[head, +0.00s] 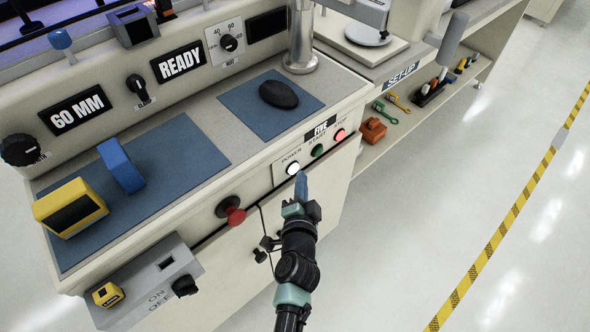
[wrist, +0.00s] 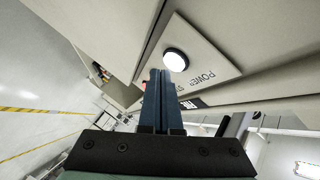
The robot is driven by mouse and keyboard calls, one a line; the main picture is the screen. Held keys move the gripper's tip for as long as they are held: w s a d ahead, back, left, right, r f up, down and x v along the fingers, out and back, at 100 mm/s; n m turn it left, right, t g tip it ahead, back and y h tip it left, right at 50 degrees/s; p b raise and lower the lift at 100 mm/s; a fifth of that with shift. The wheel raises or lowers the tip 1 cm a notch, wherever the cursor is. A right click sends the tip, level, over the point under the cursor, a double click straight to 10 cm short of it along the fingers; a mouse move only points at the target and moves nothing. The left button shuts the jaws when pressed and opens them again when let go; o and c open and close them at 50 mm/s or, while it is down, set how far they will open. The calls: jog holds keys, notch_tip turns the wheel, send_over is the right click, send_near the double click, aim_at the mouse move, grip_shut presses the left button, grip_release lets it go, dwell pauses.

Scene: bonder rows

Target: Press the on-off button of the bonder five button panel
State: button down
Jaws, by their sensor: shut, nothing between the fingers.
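The five button panel (head: 281,172) is on the front of the bonder bench. In the head view it shows a white button (head: 293,168) under the word POWER, a green button (head: 317,150) by START and a red button (head: 340,135) at its right end. My gripper (head: 301,175) is shut and empty, its blue fingertips just below and right of the white button. In the wrist view the white button (wrist: 175,60) shows just past and right of the blue fingertips (wrist: 158,74), with POWER printed beside it. I cannot tell whether the tips touch the panel.
A red knob (head: 236,215) sticks out of the bench front, left of my gripper. A grey ON/OFF box (head: 160,285) hangs at the lower left. Blue mats (head: 185,150) and a black mouse (head: 279,94) lie on top. Floor to the right is open.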

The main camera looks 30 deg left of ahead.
jog(key=shift+s+d, duration=0.1)
jog(key=shift+d, duration=0.1)
jog(key=shift+d, duration=0.1)
jog(key=d+b, duration=0.1)
jog(key=s+d+b, duration=0.1)
jog(key=d, duration=0.1)
jog(key=d+b, duration=0.1)
jog(key=shift+s+d, duration=0.25)
jog(key=shift+s, duration=0.1)
dwell(0.8)
